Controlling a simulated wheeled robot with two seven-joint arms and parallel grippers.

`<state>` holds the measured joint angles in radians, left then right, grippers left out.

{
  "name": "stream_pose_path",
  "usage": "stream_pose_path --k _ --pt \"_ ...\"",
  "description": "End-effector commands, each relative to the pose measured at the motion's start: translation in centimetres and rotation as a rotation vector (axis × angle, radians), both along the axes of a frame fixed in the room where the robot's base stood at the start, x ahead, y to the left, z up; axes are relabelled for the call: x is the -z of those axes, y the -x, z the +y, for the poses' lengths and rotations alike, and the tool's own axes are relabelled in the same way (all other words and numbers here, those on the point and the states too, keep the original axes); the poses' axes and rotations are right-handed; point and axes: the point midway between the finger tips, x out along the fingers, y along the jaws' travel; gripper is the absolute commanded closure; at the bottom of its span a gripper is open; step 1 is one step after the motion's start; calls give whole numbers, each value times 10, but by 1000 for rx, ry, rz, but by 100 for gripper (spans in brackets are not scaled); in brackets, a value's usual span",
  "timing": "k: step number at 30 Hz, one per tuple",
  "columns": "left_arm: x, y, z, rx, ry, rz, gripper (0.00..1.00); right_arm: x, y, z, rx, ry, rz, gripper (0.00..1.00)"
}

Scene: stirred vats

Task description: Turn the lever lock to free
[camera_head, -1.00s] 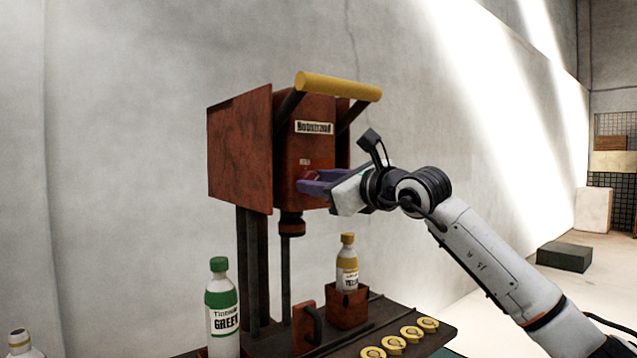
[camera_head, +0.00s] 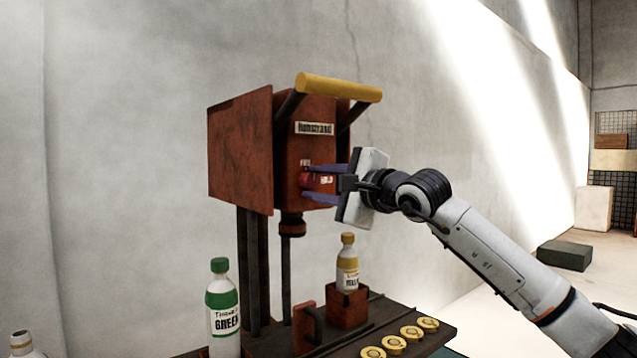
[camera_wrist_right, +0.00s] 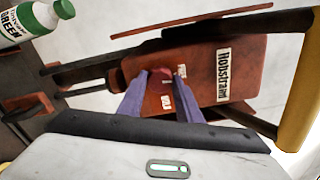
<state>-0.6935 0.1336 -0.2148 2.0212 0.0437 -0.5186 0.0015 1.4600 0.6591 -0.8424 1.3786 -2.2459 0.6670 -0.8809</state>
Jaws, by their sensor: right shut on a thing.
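The lever lock is a small red knob (camera_head: 306,180) on the front of the rust-red machine head (camera_head: 290,140). It also shows in the right wrist view (camera_wrist_right: 161,80), between the fingertips. My right gripper (camera_head: 307,181) is shut on the knob, with one purple finger above it and one below it in the head view. The fingers partly cover the knob, so its exact pointing is hard to tell. Small white labels (camera_wrist_right: 167,102) sit beside the knob; their words are too small to read surely. My left gripper is not in view.
A yellow bar handle (camera_head: 339,87) juts out above the gripper. Below stand a green-capped bottle (camera_head: 222,310) and a yellow-capped bottle (camera_head: 347,265) in a red holder (camera_head: 347,307). Several yellow discs (camera_head: 411,333) lie on the dark base.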

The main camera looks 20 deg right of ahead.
Motion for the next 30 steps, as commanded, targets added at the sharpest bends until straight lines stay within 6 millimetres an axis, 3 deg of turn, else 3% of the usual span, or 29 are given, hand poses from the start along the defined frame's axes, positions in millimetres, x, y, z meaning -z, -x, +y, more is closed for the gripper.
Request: stream_pose_path --k 23,24,27,30 --pt "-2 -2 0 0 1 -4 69 0 0 1 -1 100 -37 91" --pt "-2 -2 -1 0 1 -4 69 0 0 1 -1 100 -37 65" --pt "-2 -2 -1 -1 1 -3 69 0 0 0 0 100 -36 50" --pt "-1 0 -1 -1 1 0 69 0 0 0 0 99 -36 50"
